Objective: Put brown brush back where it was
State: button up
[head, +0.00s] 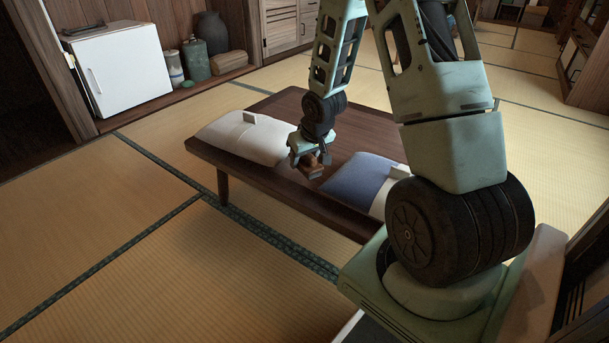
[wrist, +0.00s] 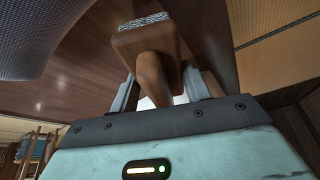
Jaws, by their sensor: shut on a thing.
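The brown brush (wrist: 155,60) is in my gripper (wrist: 158,90), with its handle between the two fingers and its pale bristle end pointing away from the wrist. In the head view the brush (head: 312,165) shows small below my gripper (head: 309,158), over the low dark wooden table (head: 290,115). The brush is between a white cushion-like thing and a blue and white one. I cannot tell from these frames whether the brush touches the table top.
A white cushion-like thing (head: 245,138) lies on the table's left part, and a blue and white one (head: 358,180) on its near right. A white fridge (head: 122,70) stands at the back left, beside several jars. Open tatami (head: 150,240) lies at the front left.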

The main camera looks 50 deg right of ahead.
aim_at(304, 167)
notch_tip(304, 167, down, 4)
jog(key=shift+r+b, duration=0.25)
jog(key=shift+b, duration=0.85)
jog(key=shift+r, duration=0.1)
jog(key=o, duration=0.5)
jog(key=shift+f, duration=0.2)
jog(key=o, duration=0.4)
jog(key=shift+o, duration=0.2)
